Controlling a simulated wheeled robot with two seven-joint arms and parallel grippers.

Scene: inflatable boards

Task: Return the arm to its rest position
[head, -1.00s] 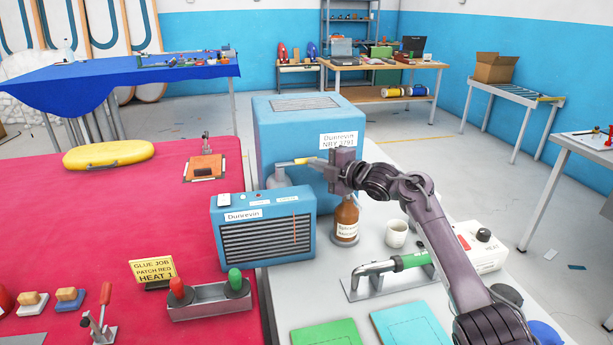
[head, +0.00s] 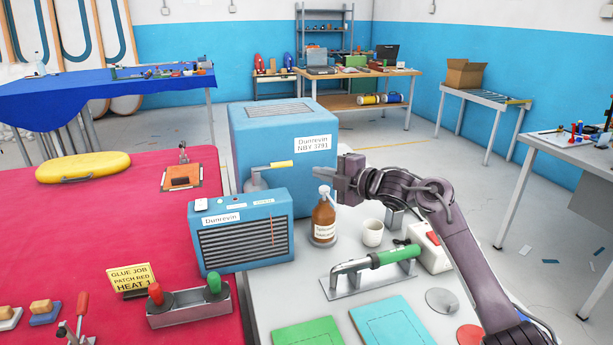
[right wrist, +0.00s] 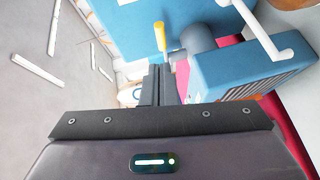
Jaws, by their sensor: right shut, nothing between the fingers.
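My right arm comes in from the lower right of the head view. My right gripper (head: 345,178) is shut and empty, in the air in front of the large blue Dunrevin box (head: 262,135) and above the brown bottle (head: 323,220). In the right wrist view its shut fingers (right wrist: 160,72) point toward the blue box and the yellow-handled lever (right wrist: 161,38). The lever (head: 280,165) stands apart from the gripper, to its left in the head view. My left gripper is not in view.
A smaller blue grilled Dunrevin unit (head: 240,232), a white cup (head: 372,232) and a green-handled tool (head: 375,262) on a stand are close by. Green (head: 307,331) and light blue (head: 392,322) sheets lie at the front of the grey table. The red table (head: 100,225) is at left.

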